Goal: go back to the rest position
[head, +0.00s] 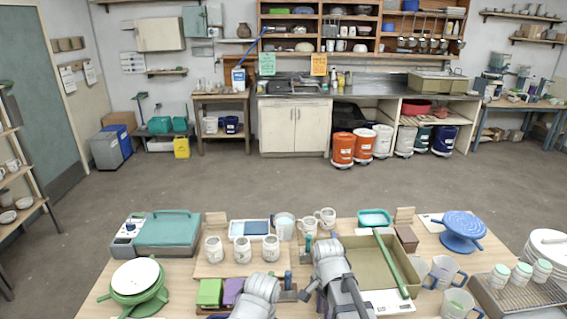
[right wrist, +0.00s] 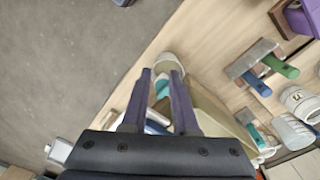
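My two grey arms reach over the near middle of the worktable (head: 190,272) in the head view. My right gripper (right wrist: 162,74) shows in the right wrist view with its two dark fingers apart and nothing held between them. A pale round vessel (right wrist: 170,64) lies beyond its fingertips; I see no contact. In the head view my right arm stands beside a shallow olive tray, and its fingers are not clear. My left arm shows as a grey wrist link near the bottom edge, beside the purple block (head: 232,290); its fingers are not visible.
White mugs (head: 242,249) stand behind my arms. The olive tray (head: 352,243) with a green bar (head: 397,264) lies to the right. A green turntable (head: 138,287) and a blue turntable (head: 462,229) stand at either side. Open floor (head: 240,183) lies behind the table.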

